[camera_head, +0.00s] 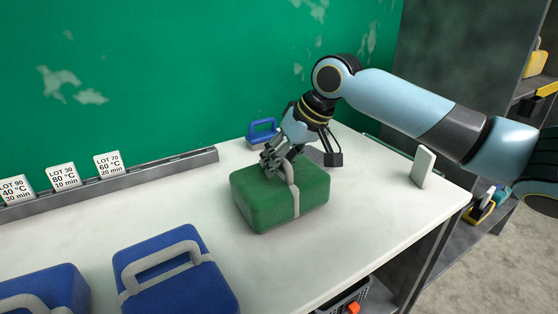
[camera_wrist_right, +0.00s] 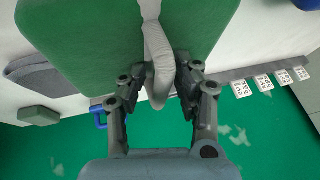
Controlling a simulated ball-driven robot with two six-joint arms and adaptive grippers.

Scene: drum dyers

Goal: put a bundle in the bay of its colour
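A green bundle (camera_head: 262,203) with a grey strap and loop handle sits on the white table, right of centre in the head view. It fills the top of the right wrist view (camera_wrist_right: 90,50). My right gripper (camera_head: 283,163) is over the bundle, its fingers on both sides of the grey handle (camera_wrist_right: 160,70) and seemingly touching it. Two blue bundles with grey handles, one nearer the middle (camera_head: 178,275) and one at the lower left (camera_head: 45,292), lie on the table. My left gripper is not in view.
A grey rail with white lot cards (camera_head: 109,164) runs along the green wall. A small blue handled object (camera_head: 262,131) is behind the green bundle. A pale upright plate (camera_head: 422,167) stands near the right edge. A dark crate (camera_head: 345,299) is below the front edge.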

